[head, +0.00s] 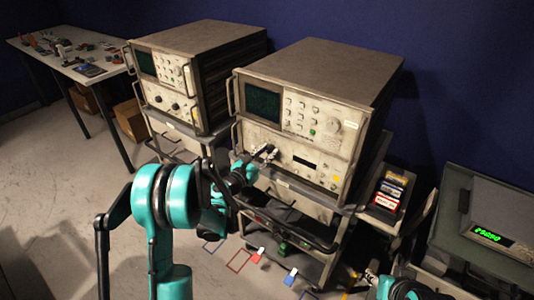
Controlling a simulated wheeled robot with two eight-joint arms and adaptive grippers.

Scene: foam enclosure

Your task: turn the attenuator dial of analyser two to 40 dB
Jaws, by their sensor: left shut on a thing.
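Two beige analysers stand on carts, one further left (187,62) and a nearer one (318,72) in the middle. I cannot read which is analyser two. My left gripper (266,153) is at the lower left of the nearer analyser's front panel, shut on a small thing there. It looks like the attenuator dial, but the fingers hide it, and I cannot read its setting. My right gripper (373,278) shows only in part at the bottom edge, away from both analysers; its fingers are too small and dark to judge.
Carts stand under the analysers, with a side shelf of coloured boxes (389,192) at right. A bench device with a green display (489,233) is at far right. A white table (70,50) with small items is at back left. Open floor (60,175) lies at left.

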